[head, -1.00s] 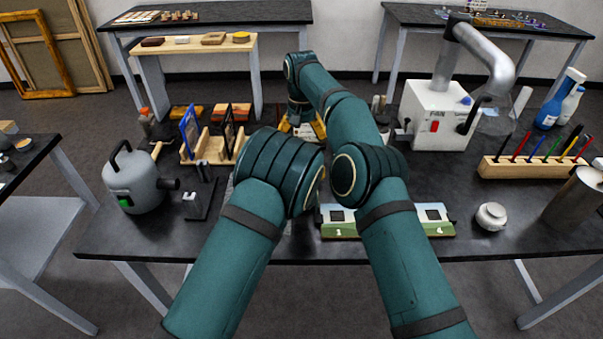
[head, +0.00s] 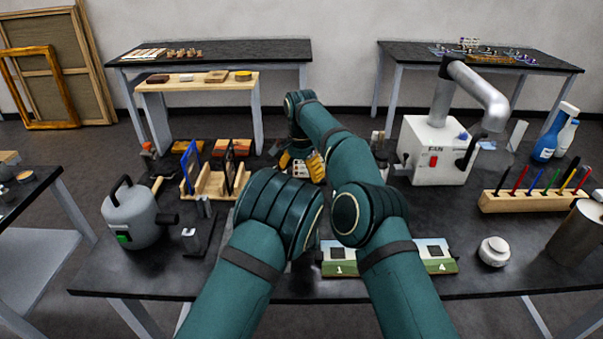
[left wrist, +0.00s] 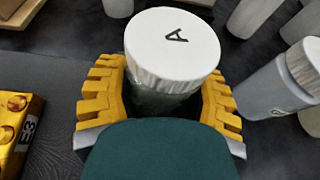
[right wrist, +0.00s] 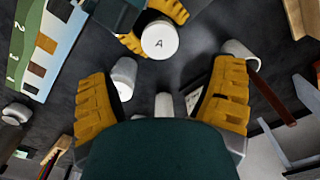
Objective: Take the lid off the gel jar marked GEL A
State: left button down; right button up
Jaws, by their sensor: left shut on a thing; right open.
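The gel jar (left wrist: 165,100) has a round white lid (left wrist: 174,45) marked A. The lid sits on the jar. My left gripper (left wrist: 162,88) is shut around the jar's body below the lid, one yellow finger on each side. In the right wrist view the lid (right wrist: 158,40) shows near the top, beside my left gripper's fingers. My right gripper (right wrist: 163,85) is open and empty, with the lid beyond its fingertips. In the head view my right gripper (head: 301,164) is over the table's middle; my left gripper is hidden behind my arms.
Other pale jars (right wrist: 122,78) stand close by. A gold block marked E3 (left wrist: 18,125) lies left in the left wrist view.

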jog(key=shift+m, duration=0.8)
jog(key=shift+f, duration=4)
jog(key=c, duration=1.3)
jog(key=n, duration=0.8)
jog(key=shift+n, duration=0.3)
jog(key=shift+c, duration=0.2)
jog(key=n, duration=0.3)
jog(key=shift+n, duration=0.3)
jog(key=n, duration=0.3)
jog(key=shift+s+n, duration=0.1)
jog(key=shift+n, duration=0.3)
